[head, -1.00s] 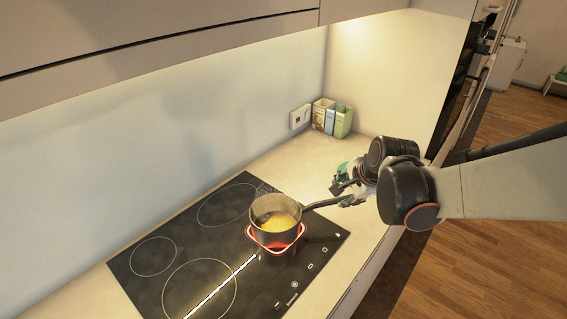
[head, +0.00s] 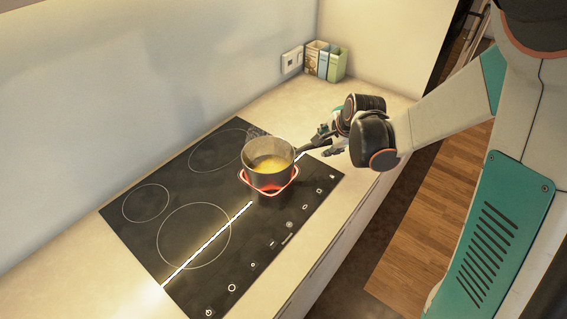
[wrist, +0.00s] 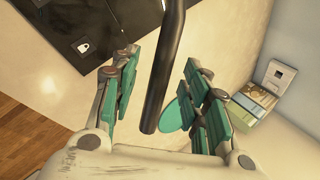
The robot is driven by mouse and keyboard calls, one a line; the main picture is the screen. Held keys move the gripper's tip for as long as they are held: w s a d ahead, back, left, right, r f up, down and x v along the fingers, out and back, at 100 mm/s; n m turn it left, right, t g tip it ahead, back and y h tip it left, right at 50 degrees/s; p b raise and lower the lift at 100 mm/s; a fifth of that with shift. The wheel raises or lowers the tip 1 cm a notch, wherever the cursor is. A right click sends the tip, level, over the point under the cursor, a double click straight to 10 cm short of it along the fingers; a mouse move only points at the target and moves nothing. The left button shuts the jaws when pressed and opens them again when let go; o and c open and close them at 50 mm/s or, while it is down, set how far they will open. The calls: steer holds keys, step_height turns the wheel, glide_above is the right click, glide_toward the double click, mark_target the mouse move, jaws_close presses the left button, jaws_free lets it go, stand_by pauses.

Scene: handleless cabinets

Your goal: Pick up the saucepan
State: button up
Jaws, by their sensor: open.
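The saucepan (head: 268,163) is a dark grey pan with yellow contents, standing on the lit red front-right zone of the black hob. Its dark handle (head: 312,145) points right, toward my gripper (head: 328,145). In the wrist view the handle (wrist: 165,75) runs down from the top edge, its end lying between the two green-padded fingers of my gripper (wrist: 158,100). The fingers are open, with gaps on both sides of the handle. The pan body is out of the wrist view. In the head view my wrist partly hides the fingers.
The black hob (head: 150,235) lies in the pale counter (head: 275,105). Several small boxes (head: 325,62) stand in the back corner beside a wall socket (head: 292,60). They also show at the right in the wrist view (wrist: 255,100). Counter between hob and boxes is clear.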

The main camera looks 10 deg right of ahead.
steer(key=shift+x, duration=0.85)
jaws_close()
steer(key=shift+r, duration=0.1)
step_height(320, 180, up, 26)
steer(key=p, duration=0.9)
steer(key=shift+p, duration=0.4)
